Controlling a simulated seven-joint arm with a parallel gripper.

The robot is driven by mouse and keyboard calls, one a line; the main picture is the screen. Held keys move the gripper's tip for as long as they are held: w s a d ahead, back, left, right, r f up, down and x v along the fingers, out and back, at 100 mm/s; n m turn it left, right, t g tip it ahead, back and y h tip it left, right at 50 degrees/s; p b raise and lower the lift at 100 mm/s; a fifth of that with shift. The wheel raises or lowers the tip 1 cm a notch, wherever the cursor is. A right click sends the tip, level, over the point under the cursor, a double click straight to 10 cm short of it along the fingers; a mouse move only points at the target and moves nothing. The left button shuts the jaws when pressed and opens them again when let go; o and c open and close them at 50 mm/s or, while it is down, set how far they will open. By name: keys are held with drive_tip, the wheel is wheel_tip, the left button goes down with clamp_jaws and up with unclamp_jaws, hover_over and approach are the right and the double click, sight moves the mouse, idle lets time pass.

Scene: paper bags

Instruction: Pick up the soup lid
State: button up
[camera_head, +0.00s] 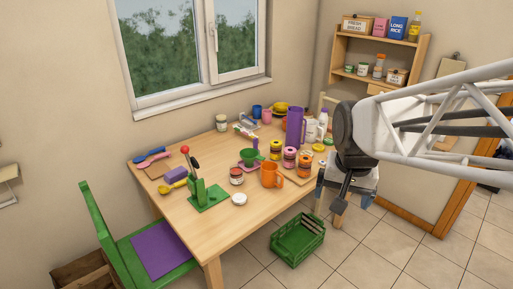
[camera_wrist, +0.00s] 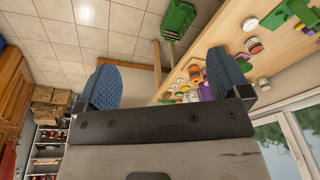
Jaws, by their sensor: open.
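A small white round lid-like disc (camera_head: 239,199) lies flat near the front edge of the wooden table, beside a dark-banded jar (camera_head: 236,176); I cannot tell for sure that it is the soup lid. It seems to show in the wrist view as a pale disc (camera_wrist: 251,23). My gripper (camera_head: 346,197) hangs beyond the table's right end, apart from the disc and well to its right. In the wrist view its two blue fingers (camera_wrist: 163,78) are wide apart with nothing between them.
A green lever stand (camera_head: 207,195) is left of the disc, and an orange mug (camera_head: 271,174) is to its right. Several jars and a tall purple container (camera_head: 295,126) crowd the right end of the table (camera_head: 228,225). A green crate (camera_head: 298,238) stands on the floor.

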drive_tip(key=w+a+f+m, duration=0.25)
drive_tip(key=w+a, duration=0.25)
drive_tip(key=w, duration=0.7)
drive_tip(key=m+g, duration=0.2)
drive_tip(key=m, duration=0.5)
hover_over(241, 197)
drive_tip(key=f, duration=2.6)
drive_tip(key=shift+s+d+f, duration=0.15)
drive_tip(key=shift+s, duration=0.05)
drive_tip(key=shift+w+f, duration=0.1)
drive_tip(key=shift+f, duration=0.1)
drive_tip(key=shift+f, duration=0.15)
drive_tip(key=shift+f, duration=1.15)
drive_tip(key=shift+f, duration=0.1)
